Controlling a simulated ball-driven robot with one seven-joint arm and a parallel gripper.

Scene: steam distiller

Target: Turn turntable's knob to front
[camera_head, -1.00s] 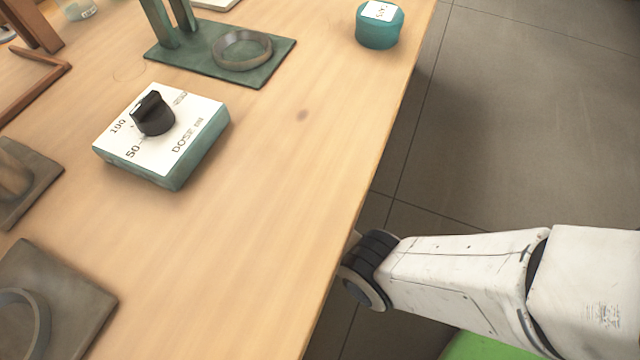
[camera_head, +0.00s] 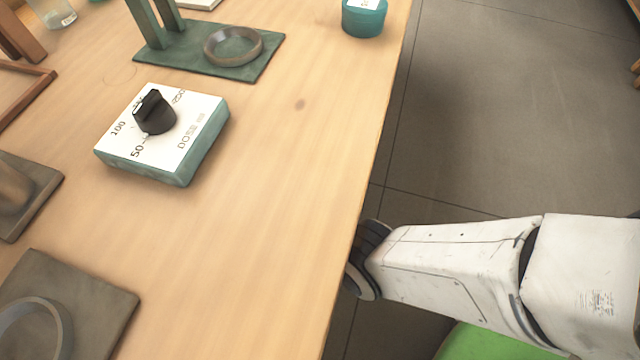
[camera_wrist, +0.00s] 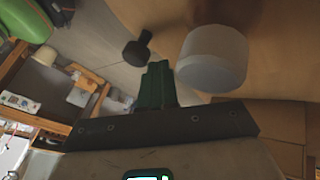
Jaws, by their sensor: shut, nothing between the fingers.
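A black knob (camera_head: 154,112) sits on a square box with a white top and teal sides (camera_head: 163,135), marked 50, 100, 200 and DOSE ml, in the head view. Its raised grip runs up from its base. I see nothing that I can surely call a turntable. My gripper (camera_wrist: 156,84) shows in the wrist view as dark green fingers held together, with nothing between them. In the head view my arm ends at the table's right edge, and the gripper is hidden there, well apart from the knob.
The wooden table (camera_head: 270,200) has clear room right of the box. A green stand with a ring (camera_head: 233,46), a teal jar (camera_head: 364,18) and a grey plate with a ring (camera_head: 95,310) stand around it. A pale cylinder (camera_wrist: 212,70) and a black knob-like part (camera_wrist: 136,48) are near my fingers.

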